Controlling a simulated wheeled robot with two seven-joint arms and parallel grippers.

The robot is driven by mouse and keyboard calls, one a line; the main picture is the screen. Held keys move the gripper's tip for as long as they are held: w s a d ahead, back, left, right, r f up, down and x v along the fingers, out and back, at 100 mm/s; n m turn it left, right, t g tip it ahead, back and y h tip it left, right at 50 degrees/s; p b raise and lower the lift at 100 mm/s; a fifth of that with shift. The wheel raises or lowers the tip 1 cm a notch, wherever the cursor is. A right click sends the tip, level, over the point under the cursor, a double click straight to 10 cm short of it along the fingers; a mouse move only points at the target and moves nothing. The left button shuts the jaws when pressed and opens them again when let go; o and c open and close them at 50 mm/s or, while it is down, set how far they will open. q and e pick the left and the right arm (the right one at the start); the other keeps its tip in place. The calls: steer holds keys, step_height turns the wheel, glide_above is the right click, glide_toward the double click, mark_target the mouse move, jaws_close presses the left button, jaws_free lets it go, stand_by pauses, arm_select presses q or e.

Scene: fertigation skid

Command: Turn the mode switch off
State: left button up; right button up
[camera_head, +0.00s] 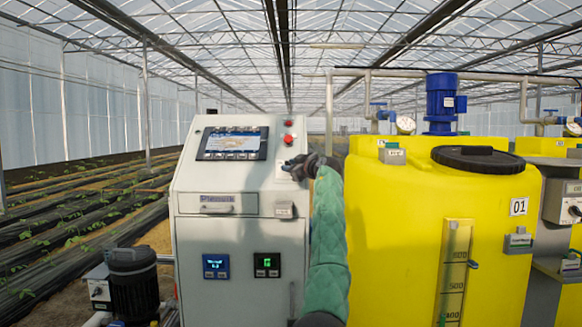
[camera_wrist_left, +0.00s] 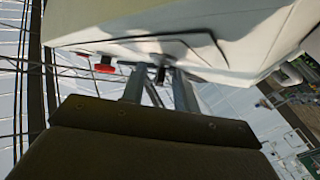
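The mode switch is a small black knob (camera_wrist_left: 160,73) on the white cabinet face in the left wrist view. My left gripper (camera_wrist_left: 158,78) has its two grey fingers apart, one on each side of the knob. A gap seems to show between the fingers and the knob, though contact is hard to judge. In the head view my left gripper (camera_head: 288,168) is at the upper right of the control cabinet (camera_head: 240,245), below the red buttons, and hides the switch. My right gripper is in neither view.
Two red buttons (camera_head: 288,139) sit just above the gripper, beside a display screen (camera_head: 233,143). A small grey latch (camera_head: 284,209) is below it. A yellow tank (camera_head: 400,220) with a black lid (camera_head: 478,159) stands close on the right. Planted rows lie left.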

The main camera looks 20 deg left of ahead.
arm_select(q)
steer(key=v, duration=0.7)
steer(key=shift+s+d+b, duration=0.2)
steer(key=shift+d+b, duration=0.15)
steer(key=shift+b, duration=0.1)
